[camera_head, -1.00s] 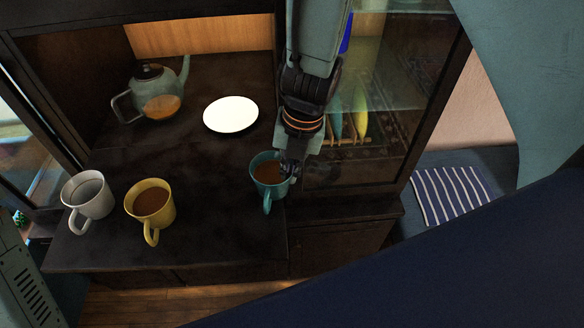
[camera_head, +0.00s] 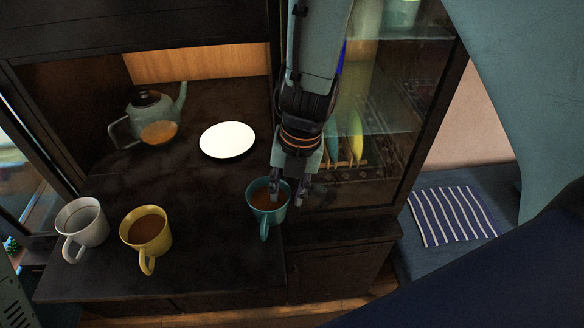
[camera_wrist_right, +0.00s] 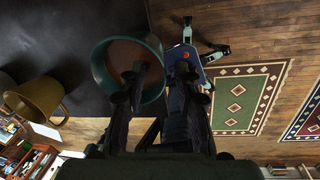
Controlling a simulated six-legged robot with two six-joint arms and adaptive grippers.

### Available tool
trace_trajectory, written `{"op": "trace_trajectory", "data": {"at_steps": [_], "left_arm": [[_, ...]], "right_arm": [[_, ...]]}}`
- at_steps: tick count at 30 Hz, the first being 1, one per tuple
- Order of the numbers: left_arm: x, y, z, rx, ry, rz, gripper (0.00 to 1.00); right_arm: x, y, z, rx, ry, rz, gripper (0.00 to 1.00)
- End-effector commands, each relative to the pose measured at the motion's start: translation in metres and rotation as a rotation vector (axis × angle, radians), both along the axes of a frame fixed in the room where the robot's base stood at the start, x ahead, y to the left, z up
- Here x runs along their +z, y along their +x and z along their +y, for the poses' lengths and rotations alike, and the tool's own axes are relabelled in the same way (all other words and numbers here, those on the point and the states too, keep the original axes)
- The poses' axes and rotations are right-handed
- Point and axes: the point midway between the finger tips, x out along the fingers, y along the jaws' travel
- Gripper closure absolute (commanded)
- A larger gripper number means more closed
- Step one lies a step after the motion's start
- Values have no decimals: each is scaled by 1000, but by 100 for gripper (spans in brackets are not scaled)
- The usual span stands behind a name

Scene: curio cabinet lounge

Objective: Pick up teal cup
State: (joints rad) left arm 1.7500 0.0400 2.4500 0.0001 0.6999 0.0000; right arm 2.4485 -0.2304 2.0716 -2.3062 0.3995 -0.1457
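The teal cup (camera_head: 265,216), filled with a brown drink, stands upright near the front right of the dark cabinet shelf, its handle toward the front. My right gripper (camera_head: 290,190) is at the cup's right rim with its fingers apart. In the right wrist view, one finger of the gripper (camera_wrist_right: 160,78) overlaps the mouth of the teal cup (camera_wrist_right: 100,70) and the other is outside its rim. I cannot tell whether either finger touches the cup. My left gripper is not in view.
A yellow cup (camera_head: 146,232) and a white cup (camera_head: 82,224) stand to the left. A glass-fronted cabinet section (camera_head: 385,130) is close on the right. The middle of the shelf (camera_head: 200,195) is clear.

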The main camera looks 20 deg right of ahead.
Motion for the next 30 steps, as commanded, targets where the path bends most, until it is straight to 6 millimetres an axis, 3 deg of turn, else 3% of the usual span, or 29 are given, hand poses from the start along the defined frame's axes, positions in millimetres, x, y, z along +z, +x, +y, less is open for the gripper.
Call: {"op": "trace_trajectory", "data": {"at_steps": [9,15,28,30], "left_arm": [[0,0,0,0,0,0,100],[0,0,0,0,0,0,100],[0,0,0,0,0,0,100],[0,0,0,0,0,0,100]], "right_arm": [[64,-3,-8,0,0,-6,68],[93,-5,-11,0,-1,-6,68],[104,-6,-13,1,-4,-6,68],[104,-6,-13,0,-3,-6,72]]}}
